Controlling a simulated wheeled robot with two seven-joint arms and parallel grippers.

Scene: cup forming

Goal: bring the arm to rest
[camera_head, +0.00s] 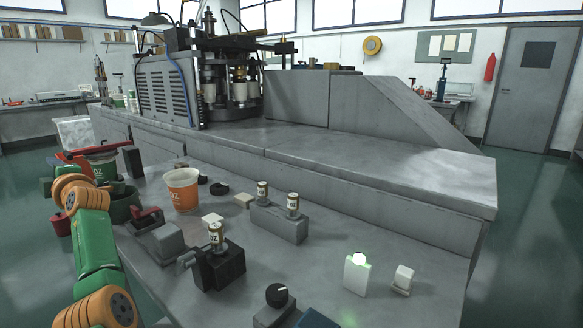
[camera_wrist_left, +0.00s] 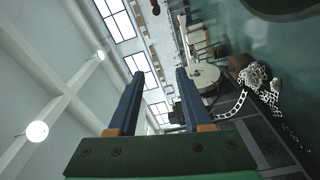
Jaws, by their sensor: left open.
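My left arm (camera_head: 92,240), green with orange joints, comes in from the lower left in the head view and reaches up along the left edge of the bench. In the left wrist view, my left gripper (camera_wrist_left: 160,75) has its two blue fingers apart, with nothing held between them. The fingers point out into the room, and the view is tilted. My right arm and right gripper are not in view.
An orange cup (camera_head: 182,190) stands on the grey bench (camera_head: 330,240). Small cylinders stand on a grey block (camera_head: 279,222) and a dark fixture (camera_head: 219,268). A large machine (camera_head: 170,90) stands behind.

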